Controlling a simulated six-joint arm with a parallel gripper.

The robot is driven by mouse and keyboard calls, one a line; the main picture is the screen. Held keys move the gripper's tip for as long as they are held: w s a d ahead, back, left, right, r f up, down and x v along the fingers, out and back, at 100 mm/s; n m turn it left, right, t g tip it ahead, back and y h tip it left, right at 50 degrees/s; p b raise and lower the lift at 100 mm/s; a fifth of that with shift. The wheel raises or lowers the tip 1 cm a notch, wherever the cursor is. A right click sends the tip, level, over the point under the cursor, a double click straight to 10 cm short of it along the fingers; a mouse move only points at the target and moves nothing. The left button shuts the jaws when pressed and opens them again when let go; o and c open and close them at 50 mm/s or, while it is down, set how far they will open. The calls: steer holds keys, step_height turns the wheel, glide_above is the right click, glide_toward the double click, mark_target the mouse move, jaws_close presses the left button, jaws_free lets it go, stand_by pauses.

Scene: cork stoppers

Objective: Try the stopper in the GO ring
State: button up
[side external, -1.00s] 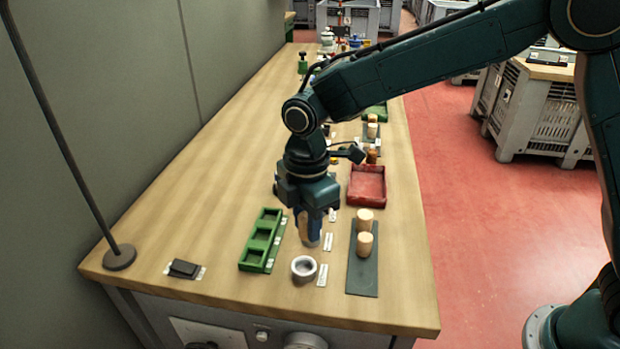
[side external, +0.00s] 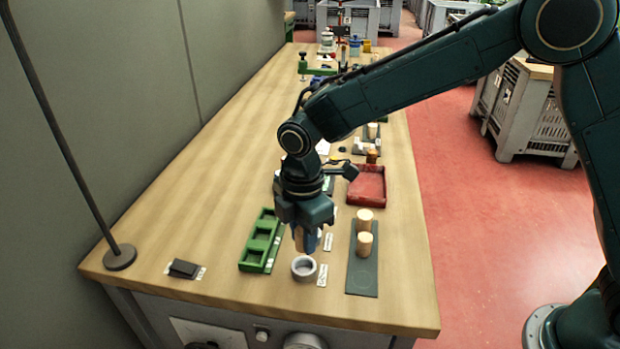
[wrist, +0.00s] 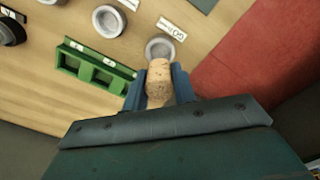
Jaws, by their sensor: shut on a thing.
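My gripper (side external: 305,242) is shut on a tan cork stopper (wrist: 159,82), held upright between blue fingers. In the wrist view, a grey ring (wrist: 160,48) lies just beyond the stopper, beside a white label (wrist: 171,28) that seems to read GO. A second grey ring (wrist: 109,21) lies farther up and left; a ring (side external: 304,267) also shows in the side view, just below the gripper. The stopper seems to be above the bench and apart from the rings. Its lower end is hard to make out.
A green tray (side external: 247,263) with compartments lies left of the rings. A dark slate (side external: 362,280) with two cork stoppers stands right of them. A red tray (side external: 383,200) is behind. A small black block (side external: 184,268) is at front left.

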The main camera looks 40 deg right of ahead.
steer(key=shift+f, duration=1.95)
steer(key=shift+f, duration=0.65)
stand_by(0.5)
steer(key=o, duration=1)
steer(key=shift+r, duration=0.1)
step_height(320, 180, up, 13)
steer(key=shift+f, duration=0.15)
steer(key=shift+r, duration=0.5)
stand_by(0.5)
